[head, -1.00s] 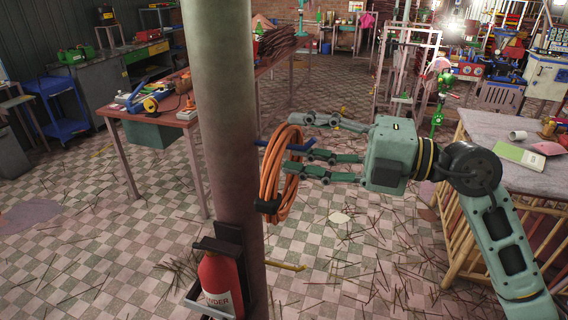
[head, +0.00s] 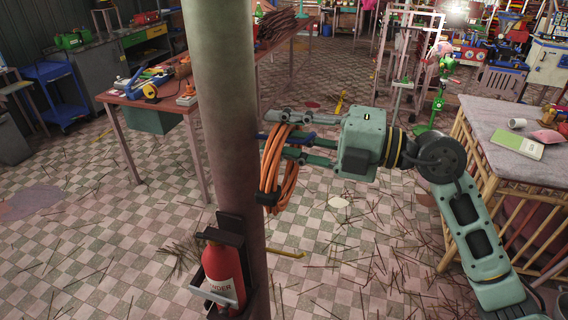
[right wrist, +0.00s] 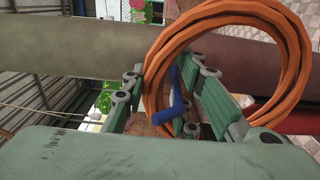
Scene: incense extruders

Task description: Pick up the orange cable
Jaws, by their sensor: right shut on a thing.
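The orange cable (head: 269,180) is a coiled loop hanging at the right side of the round pole, by a blue hook (head: 263,136). A black piece shows at the bottom of the coil. My right gripper (head: 281,134) reaches in from the right and is shut on the upper part of the coil. In the right wrist view the orange cable (right wrist: 297,62) passes between the fingers of my right gripper (right wrist: 163,78), with the blue hook (right wrist: 175,96) close by the fingers. Part of the coil's top is hidden by the fingers. My left gripper is not in view.
The thick pole (head: 226,100) stands right behind the hook. A red fire extinguisher (head: 222,270) is mounted low on it. A table (head: 505,120) stands at the right, and a workbench (head: 135,100) at the left. Thin sticks lie scattered on the checkered floor.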

